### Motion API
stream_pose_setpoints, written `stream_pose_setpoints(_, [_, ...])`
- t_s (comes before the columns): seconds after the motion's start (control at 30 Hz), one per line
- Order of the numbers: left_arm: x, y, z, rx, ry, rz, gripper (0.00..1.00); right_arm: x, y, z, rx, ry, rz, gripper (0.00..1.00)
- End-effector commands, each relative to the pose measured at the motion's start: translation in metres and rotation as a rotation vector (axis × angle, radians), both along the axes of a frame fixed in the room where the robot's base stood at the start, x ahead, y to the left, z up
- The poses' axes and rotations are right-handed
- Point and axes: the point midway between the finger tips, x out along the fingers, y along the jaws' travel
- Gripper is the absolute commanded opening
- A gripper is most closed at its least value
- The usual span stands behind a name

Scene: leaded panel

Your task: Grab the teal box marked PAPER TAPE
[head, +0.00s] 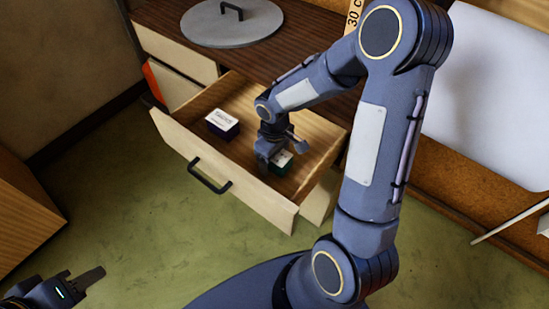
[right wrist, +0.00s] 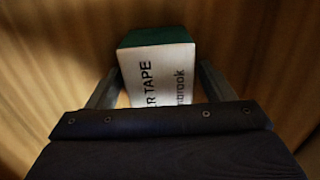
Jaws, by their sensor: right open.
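The teal box (head: 285,169) lies in the open drawer, partly hidden by my right gripper (head: 275,159) in the head view. In the right wrist view the box (right wrist: 158,37) shows a teal side and a white label face reading "R TAPE"; the rest is cut off by the gripper body. My right gripper (right wrist: 158,84) is open, with one finger on each side of the box and a gap showing near each. My left gripper (head: 78,281) is at the bottom left of the head view, away from the drawer; its opening is unclear.
A dark blue box with a white top (head: 222,124) lies further left in the drawer (head: 180,143). The drawer walls surround both boxes. A round grey lid with a black handle (head: 231,25) lies on the cabinet top. The green floor (head: 110,195) is clear.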

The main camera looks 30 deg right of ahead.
Motion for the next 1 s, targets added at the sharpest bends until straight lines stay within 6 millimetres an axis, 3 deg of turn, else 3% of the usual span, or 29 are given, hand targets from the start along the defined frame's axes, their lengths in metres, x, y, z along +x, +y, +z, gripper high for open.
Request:
stream_pose_setpoints(0.1, [0.0, 0.0, 0.0, 0.0, 0.0, 0.0, 0.36, 0.0, 0.0, 0.001, 0.0, 0.0, 0.0, 0.73])
stream_pose_setpoints(0.5, [0.0, 0.0, 0.0, 0.0, 0.0, 0.0, 0.36, 0.0, 0.0, 0.001, 0.0, -0.001, 0.0, 0.24])
stream_pose_setpoints(0.77, [0.0, 0.0, 0.002, 0.0, 0.0, 0.0, 0.36, 0.001, 0.0, 0.006, 0.0, -0.003, 0.0, 0.24])
stream_pose_setpoints(1.0, [0.0, 0.0, 0.014, 0.0, 0.0, 0.0, 0.36, 0.001, 0.0, 0.05, 0.0, -0.006, 0.0, 0.24])
